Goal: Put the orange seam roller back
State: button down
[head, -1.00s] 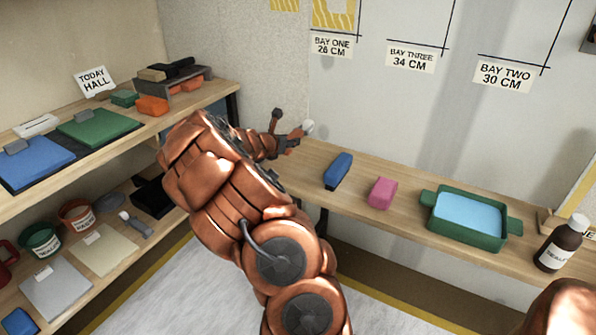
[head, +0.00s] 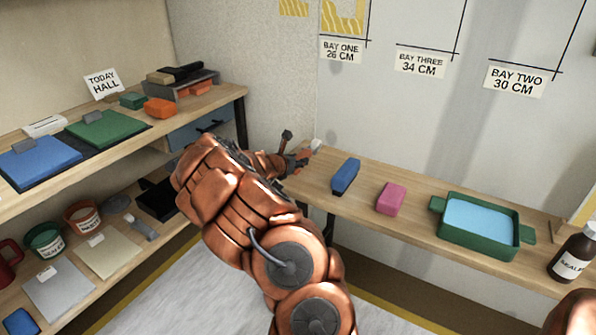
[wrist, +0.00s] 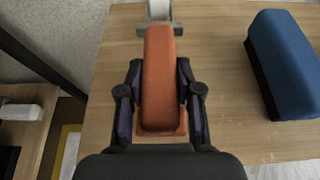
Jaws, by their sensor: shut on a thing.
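The orange seam roller (wrist: 160,75) has an orange handle and a pale roller head at its far end. My gripper (wrist: 160,105) is shut on its handle, one finger on each side, in the wrist view. In the head view my gripper (head: 294,162) is over the left end of the right-hand bench (head: 385,235), with the roller's pale head (head: 316,145) pointing toward the wall. Wood lies beneath the roller in the wrist view. I cannot tell whether the roller touches it. My arm hides part of the bench end.
A blue block (head: 345,176), a pink block (head: 390,198) and a green tray (head: 505,252) stand along the bench, with a bottle (head: 571,257) at right. The left shelf holds a grey holder (head: 210,92) with dark and orange items, and an orange block (head: 160,108).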

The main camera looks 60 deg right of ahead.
jog(key=shift+f, duration=1.65)
jog(key=shift+f+b, duration=0.15)
jog(key=shift+b, duration=0.2)
jog(key=c, duration=0.8)
grip_release()
jog(key=shift+o, duration=0.2)
jog(key=shift+f, duration=0.15)
jog(key=shift+p+v, duration=0.85)
jog(key=shift+v, duration=3.1)
jog(key=shift+w+f, duration=0.15)
